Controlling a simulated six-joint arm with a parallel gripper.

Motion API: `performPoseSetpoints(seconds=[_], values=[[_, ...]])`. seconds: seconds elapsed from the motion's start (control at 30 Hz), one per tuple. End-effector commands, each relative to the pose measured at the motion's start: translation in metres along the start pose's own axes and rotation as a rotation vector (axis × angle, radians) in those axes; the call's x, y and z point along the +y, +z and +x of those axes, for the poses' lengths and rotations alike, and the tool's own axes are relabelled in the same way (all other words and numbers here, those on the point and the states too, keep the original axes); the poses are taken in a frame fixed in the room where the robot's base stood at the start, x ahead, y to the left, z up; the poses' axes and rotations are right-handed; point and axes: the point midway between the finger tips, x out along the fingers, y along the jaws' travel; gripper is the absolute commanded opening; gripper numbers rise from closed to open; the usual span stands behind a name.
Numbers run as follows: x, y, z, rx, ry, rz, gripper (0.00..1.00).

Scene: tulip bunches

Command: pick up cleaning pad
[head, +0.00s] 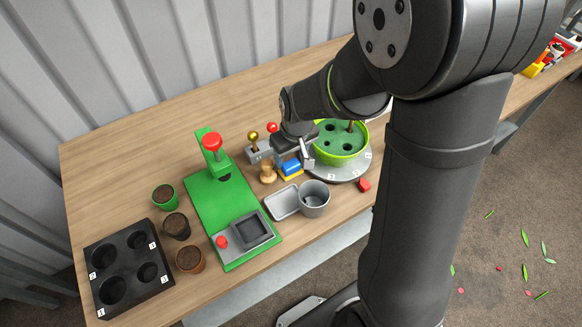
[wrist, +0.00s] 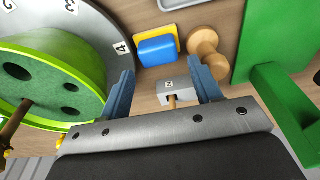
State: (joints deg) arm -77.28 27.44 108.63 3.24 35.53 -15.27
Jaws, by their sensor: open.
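The cleaning pad, seemingly the blue block with a yellow layer, lies on the table in the head view (head: 291,167). It also shows in the wrist view (wrist: 157,51), just past my fingertips and roughly between their lines. My gripper (head: 294,155) is above the table close to the pad. In the wrist view my gripper (wrist: 161,74) has its two blue-grey fingers spread wide, with nothing held between them. The pad appears apart from both fingers.
A wooden knob piece (wrist: 208,52) stands close beside the pad. A grey block (wrist: 176,93) labelled 2 sits below the finger gap. The green pot (head: 350,155) on its grey disc is right; the green press (head: 205,190) is left. A grey tray (head: 281,203) and cup (head: 314,205) are in front.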

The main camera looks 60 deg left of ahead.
Motion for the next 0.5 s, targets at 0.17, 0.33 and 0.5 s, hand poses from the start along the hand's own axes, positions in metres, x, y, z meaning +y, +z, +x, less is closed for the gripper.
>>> performPoseSetpoints(seconds=[0.17,0.33,0.5], values=[[0.002,0.002,0.026,-0.004,-0.001,0.001,0.58],[0.002,0.002,0.038,-0.002,0.0,0.001,0.58],[0.002,0.001,0.039,0.0,0.0,0.001,0.58]])
